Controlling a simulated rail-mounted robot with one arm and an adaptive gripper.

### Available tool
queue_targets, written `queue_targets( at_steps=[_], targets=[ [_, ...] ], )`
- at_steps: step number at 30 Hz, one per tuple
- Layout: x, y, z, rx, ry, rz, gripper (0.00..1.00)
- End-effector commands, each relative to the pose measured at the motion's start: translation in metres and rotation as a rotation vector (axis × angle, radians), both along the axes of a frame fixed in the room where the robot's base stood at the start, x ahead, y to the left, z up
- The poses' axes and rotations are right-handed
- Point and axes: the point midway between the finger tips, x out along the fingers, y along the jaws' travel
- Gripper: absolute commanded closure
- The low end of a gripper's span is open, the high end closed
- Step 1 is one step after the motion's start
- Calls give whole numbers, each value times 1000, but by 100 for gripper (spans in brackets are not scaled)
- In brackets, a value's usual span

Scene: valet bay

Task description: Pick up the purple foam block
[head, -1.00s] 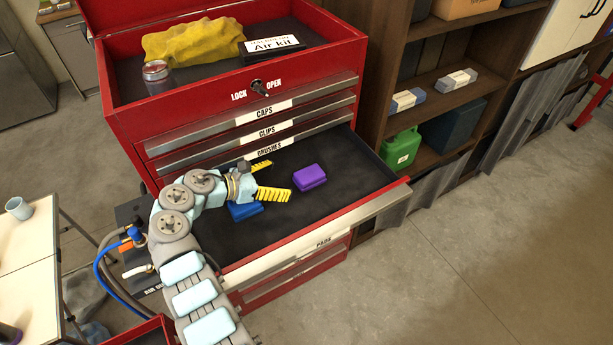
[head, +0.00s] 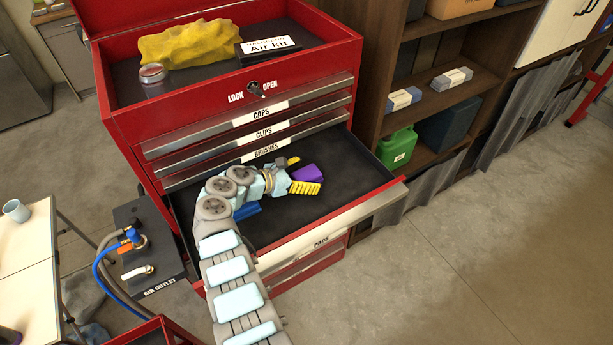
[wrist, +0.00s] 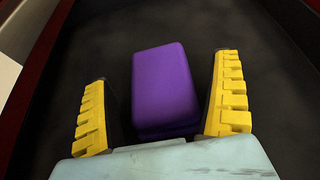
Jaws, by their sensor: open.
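The purple foam block (head: 307,173) lies on the dark liner of the open drawer (head: 345,178). In the wrist view the block (wrist: 163,85) sits between the two yellow fingers of my gripper (wrist: 160,100), with a dark gap on each side. My gripper (head: 300,174) is open, and in the head view its fingers reach either side of the block's near part. The block's near end is partly hidden behind the gripper in the head view.
A blue block (head: 246,210) lies in the drawer beside my arm. The drawer's front edge (head: 330,235) and the red cabinet face (head: 130,150) bound the space. The drawer's right part is clear. An air outlet box (head: 150,265) stands at left.

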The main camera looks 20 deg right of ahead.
Motion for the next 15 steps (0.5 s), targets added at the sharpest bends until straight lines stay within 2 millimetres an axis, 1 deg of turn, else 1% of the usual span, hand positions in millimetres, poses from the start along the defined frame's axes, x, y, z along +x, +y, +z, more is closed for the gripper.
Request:
queue_targets(
  at_steps=[1,4,10,11,12,14,15],
  targets=[
    [0,-5,-2,0,1,-1,6],
    [1,-9,-5,1,2,-1,6],
    [1,-10,-5,1,1,-1,6],
    [1,-10,-5,1,1,-1,9],
    [1,-10,-5,1,1,-1,20],
    [1,-10,-5,1,1,-1,37],
    [1,-10,-5,1,1,-1,49]
  ],
)
